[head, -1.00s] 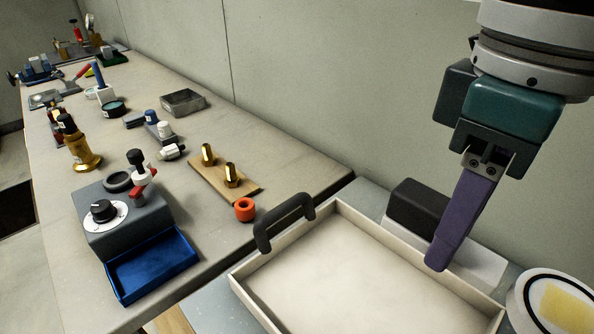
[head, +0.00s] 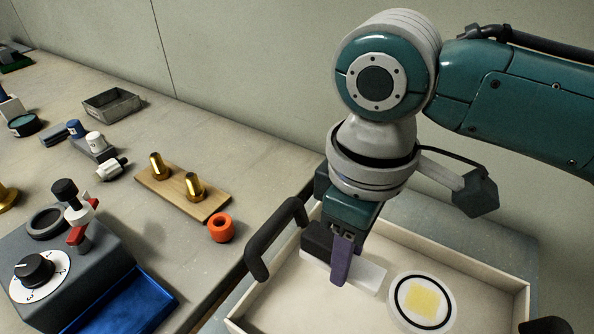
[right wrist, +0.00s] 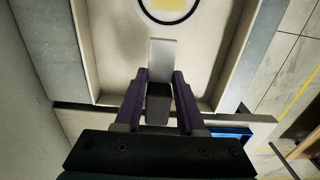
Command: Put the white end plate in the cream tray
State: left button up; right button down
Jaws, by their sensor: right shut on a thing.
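The white end plate (head: 446,309) is a round disc with a black ring and a yellow square. My right gripper (head: 338,274), with purple fingers, is shut on the dark block. The disc is within the outline of the cream tray (head: 470,249), near its right part; I cannot tell whether it touches the floor. In the right wrist view, the dark block sits between the fingers (right wrist: 159,78) and part of the plate (right wrist: 167,18) shows ahead. My left gripper is not in view.
The tray has a raised rim and a dark handle (head: 270,240) on its left. On the bench to the left are an orange ring (head: 221,228), a wooden block with brass fittings (head: 205,208), a grey unit with a dial (head: 90,255) and a blue bin (head: 125,305). A wall stands behind.

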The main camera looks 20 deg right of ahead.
aim_at(339, 291)
jog(key=shift+f+b, duration=0.65)
jog(key=shift+f, duration=2.25)
